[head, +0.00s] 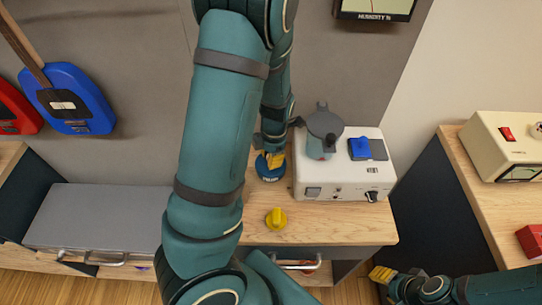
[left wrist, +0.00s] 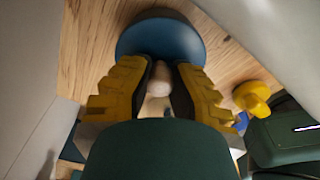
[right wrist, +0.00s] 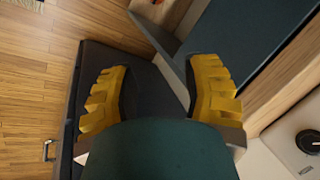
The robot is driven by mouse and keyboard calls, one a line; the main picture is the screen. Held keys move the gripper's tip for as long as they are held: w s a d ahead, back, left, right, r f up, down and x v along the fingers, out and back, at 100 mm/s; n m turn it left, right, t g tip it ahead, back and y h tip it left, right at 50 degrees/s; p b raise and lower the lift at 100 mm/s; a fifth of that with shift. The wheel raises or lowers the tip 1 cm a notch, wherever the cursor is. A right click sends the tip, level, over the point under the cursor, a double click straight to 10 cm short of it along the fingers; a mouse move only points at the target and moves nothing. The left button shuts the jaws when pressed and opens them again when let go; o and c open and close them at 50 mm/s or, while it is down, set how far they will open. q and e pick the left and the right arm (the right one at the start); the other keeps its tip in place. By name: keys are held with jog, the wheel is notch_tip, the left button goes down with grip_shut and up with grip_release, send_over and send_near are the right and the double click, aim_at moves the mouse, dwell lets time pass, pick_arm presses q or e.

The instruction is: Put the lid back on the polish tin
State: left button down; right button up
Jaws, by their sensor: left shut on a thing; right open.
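The dark blue round polish tin (head: 270,174) stands on the wooden bench, left of the white box. My left gripper (head: 273,158) is directly above it, pointing down. In the left wrist view, the left gripper (left wrist: 160,75) is shut on a pale knob (left wrist: 158,82), which appears to belong to the lid. A blue round top (left wrist: 160,36) shows beyond the fingers. I cannot tell whether the lid is seated on the tin or just above it. My right gripper (head: 382,274) is open and empty, low at the right, away from the tin; its fingers show in the right wrist view (right wrist: 163,78).
A yellow knobbed piece (head: 276,218) lies near the bench's front edge. The white box (head: 344,181) carries a grey pot (head: 324,130) and a blue item (head: 360,148), close to the left gripper. A cream device (head: 507,145) stands on the right bench.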

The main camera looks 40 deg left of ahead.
pick_arm(q)
jog(key=shift+p, duration=0.3)
pick_arm(e)
jog(key=shift+r, duration=0.3)
dwell(0.3)
pick_arm(q)
jog(key=shift+c, duration=1.9)
grip_release()
pick_arm(e)
jog(key=shift+w, duration=0.1)
pick_arm(q)
jog(key=shift+r+p, duration=2.4)
jog(key=shift+p, duration=0.25)
jog(key=shift+r+p, duration=1.15)
jog(key=shift+p, duration=0.15)
pick_arm(e)
notch_tip(320, 180, up, 8)
jog(key=w, duration=0.2)
jog(key=shift+d+t, duration=0.3)
jog(key=shift+t, duration=0.1)
pick_arm(q)
jog(key=shift+c, duration=0.3)
